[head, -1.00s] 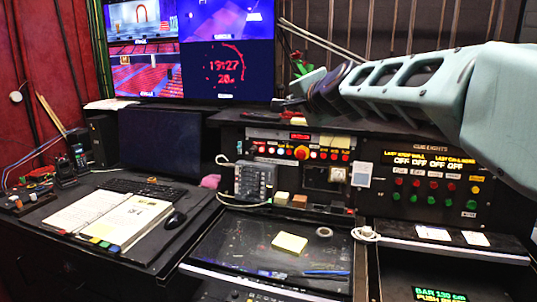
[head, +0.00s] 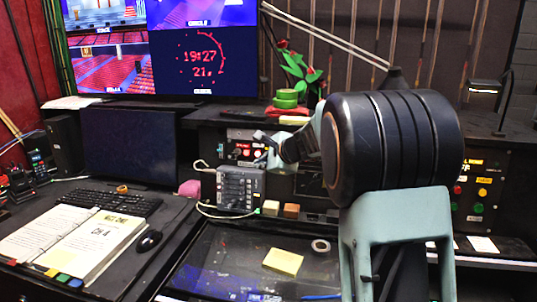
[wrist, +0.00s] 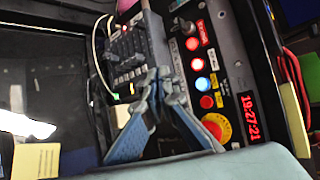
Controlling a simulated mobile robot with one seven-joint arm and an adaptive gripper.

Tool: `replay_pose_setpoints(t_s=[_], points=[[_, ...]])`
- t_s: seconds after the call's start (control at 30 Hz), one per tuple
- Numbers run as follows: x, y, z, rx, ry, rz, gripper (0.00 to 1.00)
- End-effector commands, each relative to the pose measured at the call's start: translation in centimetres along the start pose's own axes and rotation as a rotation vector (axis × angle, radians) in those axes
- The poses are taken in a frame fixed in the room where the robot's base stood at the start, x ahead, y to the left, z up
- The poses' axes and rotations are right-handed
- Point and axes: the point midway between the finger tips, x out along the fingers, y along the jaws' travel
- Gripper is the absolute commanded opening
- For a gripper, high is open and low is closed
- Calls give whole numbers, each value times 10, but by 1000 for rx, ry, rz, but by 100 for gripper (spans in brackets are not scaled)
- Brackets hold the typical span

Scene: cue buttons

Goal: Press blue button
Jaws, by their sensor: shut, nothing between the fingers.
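The blue button (wrist: 202,84) glows pale blue on a dark panel in the wrist view. Contact with anything cannot be told. In the head view my gripper (head: 264,160) is at the button panel (head: 238,150), right above the grey box (head: 240,188). The blue button cannot be made out there; my arm covers part of the panel.
A large yellow-and-red knob (wrist: 216,127) and a red digital clock (wrist: 250,117) are near the row. A second panel with coloured buttons (head: 478,190) is at right, partly behind my arm. Monitors, a keyboard (head: 110,200) and an open binder (head: 75,237) are at left.

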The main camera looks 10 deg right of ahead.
Motion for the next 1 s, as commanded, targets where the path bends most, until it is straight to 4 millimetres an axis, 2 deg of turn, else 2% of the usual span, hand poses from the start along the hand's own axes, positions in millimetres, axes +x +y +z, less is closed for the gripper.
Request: replay_pose_setpoints(t_s=[0.47, 1.0], points=[[4, -3, -3, 3, 0, 1, 0], [51, -39, -38, 2, 0, 1, 0]])
